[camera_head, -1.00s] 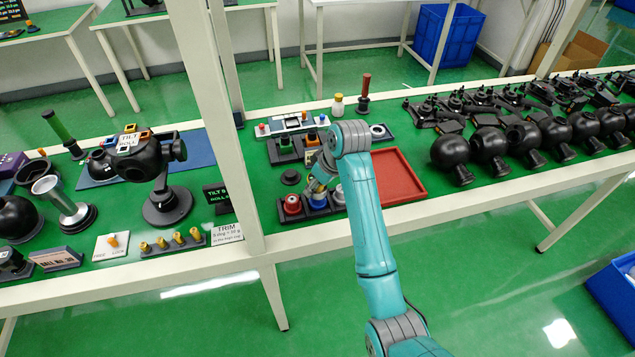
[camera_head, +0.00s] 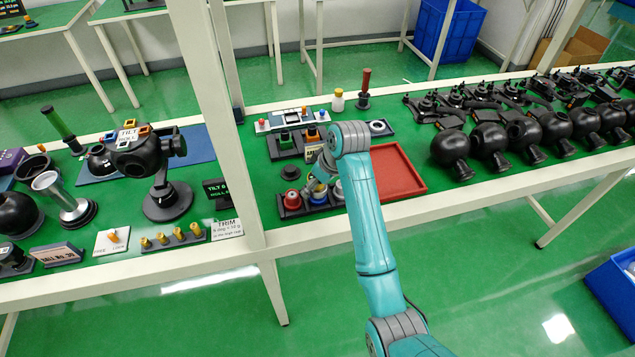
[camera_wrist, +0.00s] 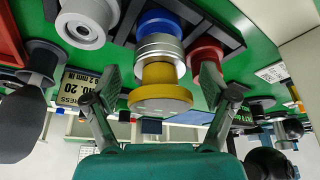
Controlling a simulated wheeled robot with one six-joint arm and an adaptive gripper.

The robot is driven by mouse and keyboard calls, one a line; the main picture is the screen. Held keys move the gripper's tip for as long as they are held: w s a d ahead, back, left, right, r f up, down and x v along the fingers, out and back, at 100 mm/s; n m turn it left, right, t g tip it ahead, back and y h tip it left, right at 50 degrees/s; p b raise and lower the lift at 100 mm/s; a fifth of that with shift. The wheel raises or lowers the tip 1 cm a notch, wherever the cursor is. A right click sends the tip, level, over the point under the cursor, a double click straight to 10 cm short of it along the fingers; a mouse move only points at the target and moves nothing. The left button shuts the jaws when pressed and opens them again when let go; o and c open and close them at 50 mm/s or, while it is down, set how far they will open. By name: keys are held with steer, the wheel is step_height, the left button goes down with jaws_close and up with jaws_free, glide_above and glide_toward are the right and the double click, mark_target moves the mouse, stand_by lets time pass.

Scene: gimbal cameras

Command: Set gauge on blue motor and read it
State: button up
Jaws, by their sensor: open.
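The blue motor (camera_wrist: 158,22) stands in a dark rack (camera_wrist: 225,32), between a red motor (camera_wrist: 203,56) and a pale grey one (camera_wrist: 86,22); the wrist picture is upside down. A silver ring and a yellow disc (camera_wrist: 160,98), seemingly the gauge, sit in line on the blue motor. My gripper (camera_wrist: 162,82) is open, with one finger on each side of the yellow part and gaps visible. In the head view the blue motor (camera_head: 318,198) and red motor (camera_head: 291,200) show below my gripper (camera_head: 316,186), which partly hides them. A display (camera_wrist: 78,90) shows 0.20.
A red tray (camera_head: 398,170) lies right of the arm. Black balls (camera_head: 490,142) and gimbals line the bench further right. A gimbal stand (camera_head: 167,200) and an upright post (camera_head: 236,120) are to the left. A bottle (camera_head: 338,101) and a red-handled tool (camera_head: 364,88) stand behind.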

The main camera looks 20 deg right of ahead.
steer(key=v, duration=0.7)
steer(key=shift+r, duration=0.2)
steer(key=shift+d, duration=0.1)
stand_by(0.3)
